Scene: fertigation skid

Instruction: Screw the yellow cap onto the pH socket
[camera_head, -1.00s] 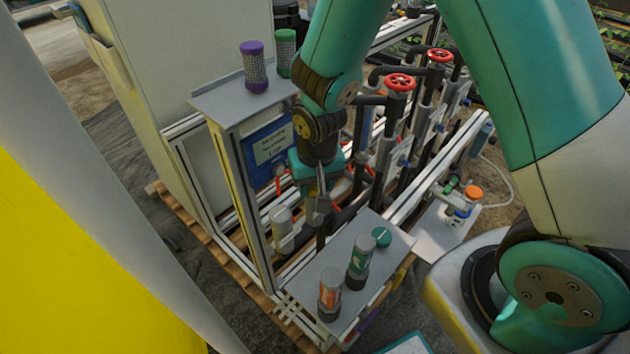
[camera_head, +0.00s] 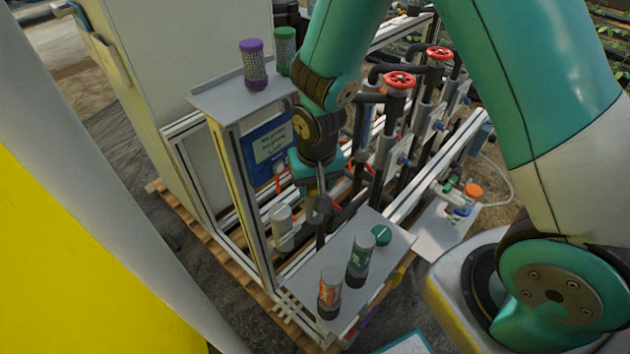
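My gripper (camera_head: 318,212) points down in front of the skid frame, behind the back left edge of the small grey shelf. Its fingers are small and dark here, and I cannot tell whether they are apart or hold anything. I cannot make out a yellow cap in this view. I cannot pick out the pH socket either; my wrist and gripper cover part of the pipework behind them. An orange cap (camera_head: 473,190) is on the white side plate (camera_head: 440,238) at the right, away from my gripper.
The grey shelf (camera_head: 395,243) holds an orange-labelled bottle (camera_head: 330,290), a green-labelled bottle (camera_head: 359,262) and a green cap (camera_head: 381,235). Purple-topped (camera_head: 254,68) and green-topped (camera_head: 285,48) canisters stand on the upper shelf (camera_head: 215,100). Red-wheeled valves (camera_head: 399,80) rise behind my gripper.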

